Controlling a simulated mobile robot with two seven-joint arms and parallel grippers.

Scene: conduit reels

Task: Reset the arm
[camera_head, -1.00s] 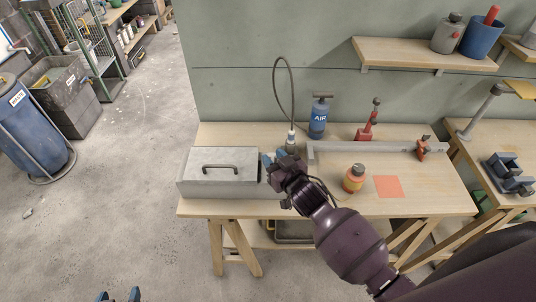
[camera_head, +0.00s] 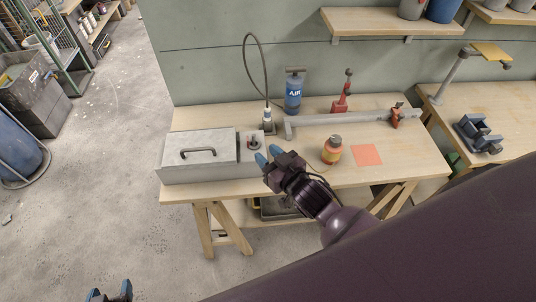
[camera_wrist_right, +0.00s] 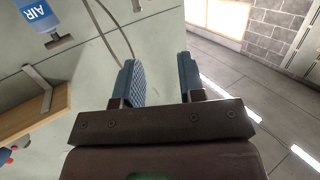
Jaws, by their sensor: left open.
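My right gripper (camera_head: 269,157) is open and empty, with a clear gap between its blue fingers in the right wrist view (camera_wrist_right: 161,82). In the head view it appears at the bench's front, just right of the grey box (camera_head: 195,167), and touches nothing that I can see. My left gripper (camera_head: 109,291) is open at the lower left edge of the head view, over the floor and far from the bench. It appears empty. My dark right arm link covers the lower right of the head view.
The wooden bench (camera_head: 215,117) bears a blue AIR pump (camera_head: 293,93), a hose fitting (camera_head: 267,119), a red tool (camera_head: 341,98), a grey bar (camera_head: 350,119), an orange bottle (camera_head: 332,150) and an orange square (camera_head: 367,154). Open floor (camera_head: 105,185) lies to the left.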

